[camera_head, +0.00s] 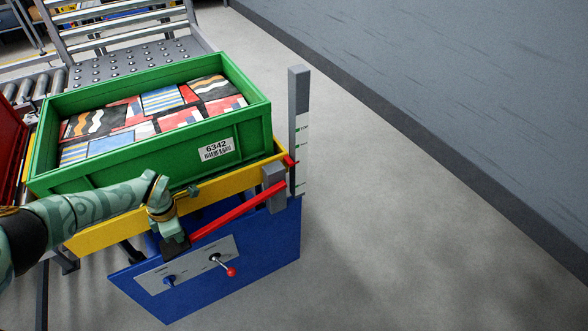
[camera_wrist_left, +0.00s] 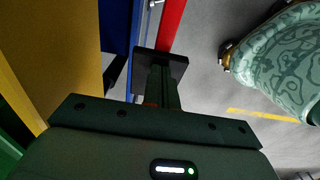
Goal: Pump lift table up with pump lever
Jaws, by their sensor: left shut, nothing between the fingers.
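The lift table has a yellow top frame (camera_head: 100,236) and a blue base panel (camera_head: 262,257). The pump lever (camera_head: 240,211) is a red bar slanting down-left from a grey block (camera_head: 273,186); its red length also shows in the left wrist view (camera_wrist_left: 171,25). My left gripper (camera_head: 174,243) is at the lever's lower left end, its fingers shut together. In the left wrist view the fingers (camera_wrist_left: 161,88) point at a dark block beside the red bar. I cannot tell whether they touch it. My right gripper is not in view.
A green crate (camera_head: 150,170) of patterned packages stands on the table. A grey post (camera_head: 299,95) with a scale and red pointer rises at right. A panel carries a red-knobbed lever (camera_head: 231,272) and a blue knob (camera_head: 169,281). A roller conveyor lies behind; floor at right is clear.

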